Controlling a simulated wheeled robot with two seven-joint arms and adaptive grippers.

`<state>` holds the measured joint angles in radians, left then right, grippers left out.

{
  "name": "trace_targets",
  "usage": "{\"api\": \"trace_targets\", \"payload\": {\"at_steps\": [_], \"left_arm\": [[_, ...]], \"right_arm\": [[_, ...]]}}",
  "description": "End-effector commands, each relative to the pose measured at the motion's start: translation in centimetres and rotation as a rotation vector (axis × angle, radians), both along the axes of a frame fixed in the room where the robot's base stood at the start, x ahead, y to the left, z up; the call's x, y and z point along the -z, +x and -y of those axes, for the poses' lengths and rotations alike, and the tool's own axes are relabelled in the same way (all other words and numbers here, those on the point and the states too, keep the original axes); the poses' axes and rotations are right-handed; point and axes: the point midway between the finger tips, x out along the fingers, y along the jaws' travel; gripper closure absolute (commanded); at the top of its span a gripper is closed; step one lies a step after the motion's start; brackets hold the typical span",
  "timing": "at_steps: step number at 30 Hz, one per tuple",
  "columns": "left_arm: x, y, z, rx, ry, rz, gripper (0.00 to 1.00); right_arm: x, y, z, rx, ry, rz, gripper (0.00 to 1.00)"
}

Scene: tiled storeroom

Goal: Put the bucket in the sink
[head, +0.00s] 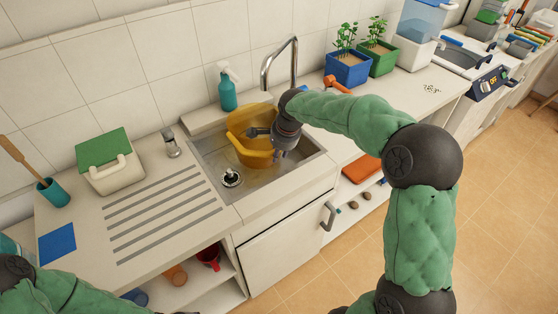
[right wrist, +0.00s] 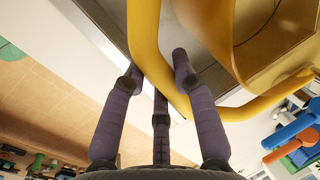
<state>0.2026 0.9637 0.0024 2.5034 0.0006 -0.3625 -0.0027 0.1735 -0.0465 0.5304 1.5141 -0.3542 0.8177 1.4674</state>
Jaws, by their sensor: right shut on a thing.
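The yellow bucket (head: 240,119) is inside the metal sink (head: 208,158), toward the back of the basin, and looks tilted. I cannot tell whether it rests on the basin floor. My right gripper (head: 264,133) reaches in from the right and is shut on the bucket. In the right wrist view, the fingers (right wrist: 157,78) close around a yellow band of the bucket (right wrist: 143,35), which also shows there as a large curved shape. My arm and gripper hide part of the bucket. My left gripper is not in view; only a piece of my left arm shows at the lower left.
A tall faucet (head: 282,57) stands behind the sink, with a teal spray bottle (head: 228,91) to its left. Blue (head: 347,68) and green (head: 378,58) planters stand to the right. A white box with a green lid (head: 103,147) is on the left counter. The ribbed drainboard (head: 165,211) is clear.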

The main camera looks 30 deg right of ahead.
Motion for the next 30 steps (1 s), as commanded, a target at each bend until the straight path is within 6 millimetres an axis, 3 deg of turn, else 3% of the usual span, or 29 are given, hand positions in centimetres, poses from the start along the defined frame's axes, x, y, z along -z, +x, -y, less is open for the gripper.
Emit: {"api": "trace_targets", "payload": {"at_steps": [6, 13, 14, 15, 16, 26, 30], "left_arm": [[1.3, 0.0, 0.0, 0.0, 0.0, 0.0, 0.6], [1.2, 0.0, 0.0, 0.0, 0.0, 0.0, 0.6], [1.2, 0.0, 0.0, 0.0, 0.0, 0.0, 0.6], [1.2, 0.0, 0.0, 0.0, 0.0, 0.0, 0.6], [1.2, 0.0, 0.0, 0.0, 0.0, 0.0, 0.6], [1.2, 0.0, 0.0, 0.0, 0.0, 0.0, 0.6], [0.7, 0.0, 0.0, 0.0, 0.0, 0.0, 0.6]], "right_arm": [[3.2, 0.2, 0.1, 0.001, 0.0, 0.0, 1.0], [3.3, 0.1, 0.1, 0.001, 0.0, -0.001, 1.0], [3.4, 0.1, 0.1, 0.001, 0.001, -0.004, 0.64], [3.4, 0.1, 0.1, 0.001, 0.001, -0.004, 0.52], [3.4, 0.1, 0.1, 0.001, 0.001, -0.004, 0.49], [3.2, 0.1, 0.1, 0.001, 0.0, -0.002, 0.49], [2.1, -0.2, 0.1, 0.001, 0.0, 0.001, 0.49]]}}
